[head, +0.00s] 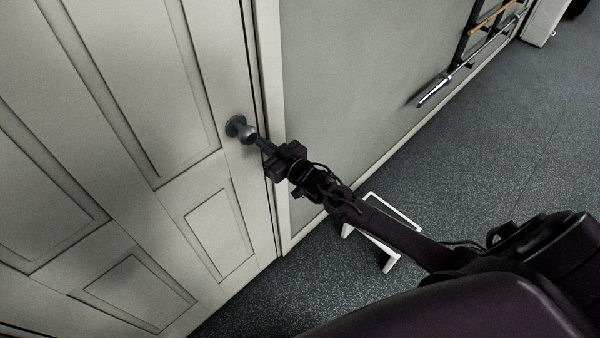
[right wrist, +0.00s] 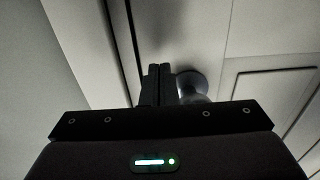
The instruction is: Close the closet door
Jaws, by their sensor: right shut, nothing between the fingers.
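The closet door (head: 160,130) is a pale panelled door that fills the left of the head view. Its right edge lies along the door frame (head: 272,100), with only a thin dark line between them. A round grey knob (head: 247,134) sits near that edge. My right gripper (head: 264,146) is shut and empty, its fingertips right beside the knob. In the right wrist view the shut fingers (right wrist: 157,80) stand just left of the knob (right wrist: 192,86), in front of the door (right wrist: 270,50). I cannot tell whether they touch it. My left gripper is not in view.
A grey wall (head: 360,70) runs right of the door frame. A wall rack (head: 485,40) with bars is at the upper right. A small white stand (head: 385,235) is on the dark floor (head: 500,140) beneath my right arm. Floor further right is clear.

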